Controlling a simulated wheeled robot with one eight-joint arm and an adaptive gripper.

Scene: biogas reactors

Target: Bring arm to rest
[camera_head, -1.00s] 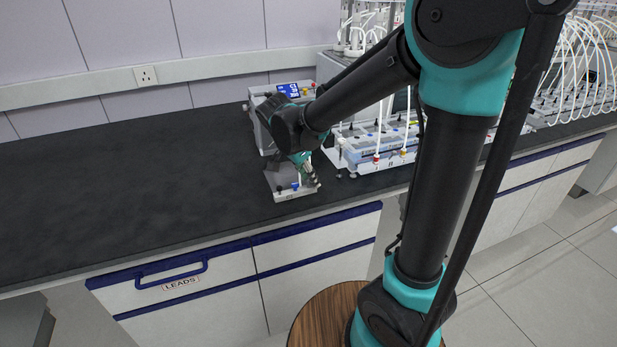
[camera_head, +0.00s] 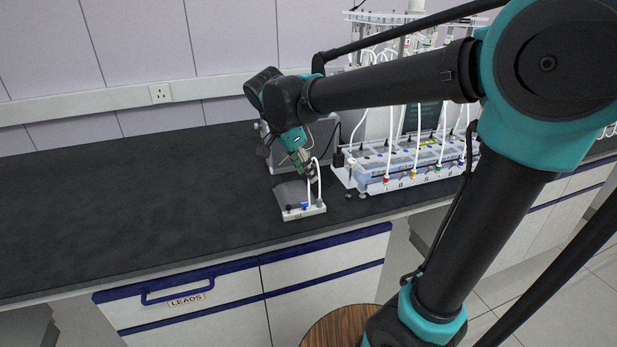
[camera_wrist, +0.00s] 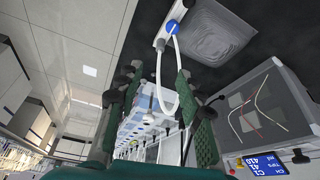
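My gripper (camera_head: 307,166) hangs above a small grey plate device with a white front edge (camera_head: 303,212) on the black bench. In the wrist view, my gripper's two green-padded fingers (camera_wrist: 157,92) are spread apart. A white tube (camera_head: 319,182) rises in a loop from the device's front, close to my fingers. In the wrist view the tube (camera_wrist: 172,75) runs from a blue connector (camera_wrist: 173,27) into the space between the fingers, with gaps beside it. My forearm reaches leftward over the bench.
A grey box instrument (camera_wrist: 252,110) with a blue display stands close by. A rack of tubes and bottles with a blue-white tray (camera_head: 415,170) is to the right. The bench (camera_head: 130,210) is clear on the left. A drawer labelled LEADS (camera_head: 180,285) is below.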

